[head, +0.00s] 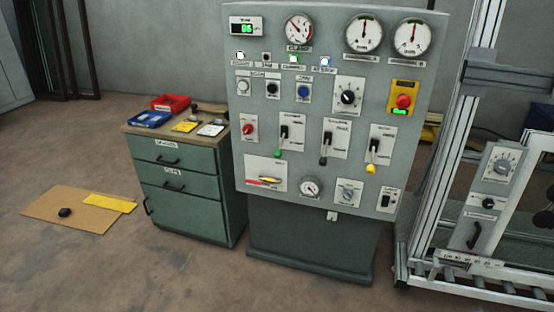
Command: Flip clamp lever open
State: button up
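A grey control panel (215,155) stands upright on a dark pedestal in the middle of the head view. Three levers sit side by side on white plates: one with a green knob (278,153), one with a black knob (323,160) and one with a yellow knob (370,169). All three knobs hang at the lower end of their plates. The lever labels are too small to read surely, so I cannot tell which is the clamp lever. A gauge (298,29) above seems labelled CLAMP. My gripper is not in view.
A green drawer cabinet (176,187) with red and blue trays stands close on the panel's left. A metal frame (450,170) with its own small control plate stands on the right. A brown board (68,208) lies on the floor at left. The front floor is clear.

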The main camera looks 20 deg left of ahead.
aim_at(278, 154)
jog(key=i+l+u, duration=0.1)
jog(key=i+u, duration=0.15)
jog(key=u, duration=0.25)
jog(key=i+l+u, duration=0.2)
jog(key=u, duration=0.3)
jog(key=i+l+u, duration=0.15)
jog(key=u, duration=0.4)
jog(key=i+l+u, duration=0.1)
jog(key=l+u, duration=0.7)
jog(key=u, duration=0.2)
jog(key=l+u, duration=0.75)
jog(key=u, duration=0.25)
jog(key=k+l+u, duration=0.15)
jog(key=l+u, duration=0.15)
jog(key=u, duration=0.25)
